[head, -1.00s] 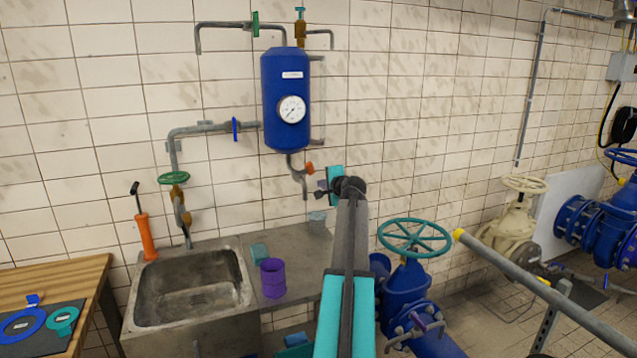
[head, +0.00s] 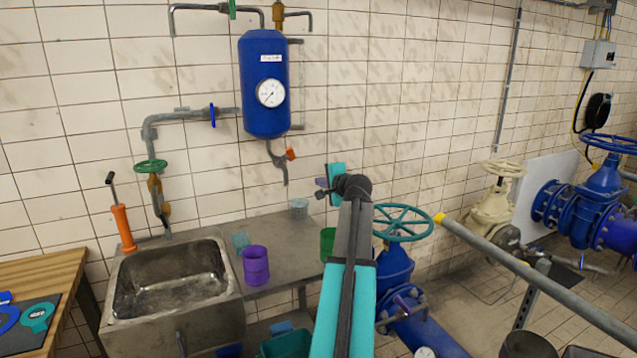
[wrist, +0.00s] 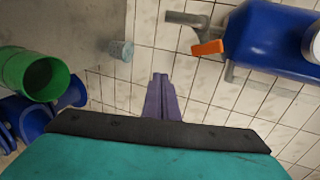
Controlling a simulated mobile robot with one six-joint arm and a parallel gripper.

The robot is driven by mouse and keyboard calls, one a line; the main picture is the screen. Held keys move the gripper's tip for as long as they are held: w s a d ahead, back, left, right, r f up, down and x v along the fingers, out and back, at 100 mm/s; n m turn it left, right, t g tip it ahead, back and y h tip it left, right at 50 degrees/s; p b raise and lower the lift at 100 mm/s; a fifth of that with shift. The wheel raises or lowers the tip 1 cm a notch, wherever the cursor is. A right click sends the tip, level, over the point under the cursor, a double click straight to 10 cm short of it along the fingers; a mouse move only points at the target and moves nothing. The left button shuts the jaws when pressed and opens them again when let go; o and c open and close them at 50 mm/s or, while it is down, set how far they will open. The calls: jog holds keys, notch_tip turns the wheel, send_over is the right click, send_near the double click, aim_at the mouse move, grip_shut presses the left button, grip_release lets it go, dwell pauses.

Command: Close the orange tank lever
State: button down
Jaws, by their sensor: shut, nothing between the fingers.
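The orange tank lever (head: 291,153) sits on the thin pipe under the blue tank (head: 264,110) on the tiled wall. In the head view its handle sticks out to the right of the pipe. The lever also shows in the wrist view (wrist: 208,47), up and right of my fingertips, with the tank (wrist: 265,40) beyond it. My gripper (head: 320,188) is right of and below the lever in the head view, apart from it. Its purple fingers (wrist: 160,90) are shut together and empty. The exact depth between gripper and lever cannot be told.
A sink (head: 170,285) and a counter with a purple cup (head: 256,266) stand below. A green cup (head: 327,240) is partly behind my arm. A teal handwheel (head: 403,222) on a blue valve is to the right. The wall around the lever is clear.

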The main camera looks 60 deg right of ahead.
jog(key=shift+f, duration=0.1)
jog(key=s+a+r+n+t+y+b, duration=0.1)
jog(key=s+a+n+t+y, duration=0.3)
jog(key=s+a+n, duration=0.4)
jog(key=s+a+r+n+t+y+b, duration=0.1)
jog(key=s+a+n+t+y, duration=0.4)
jog(key=s, duration=0.6)
jog(key=a+n+b, duration=0.1)
jog(key=a+n, duration=0.1)
jog(key=a, duration=0.1)
jog(key=shift+s+r+n+y, duration=0.15)
jog(key=shift+s+n+y, duration=0.15)
jog(key=shift+n, duration=0.1)
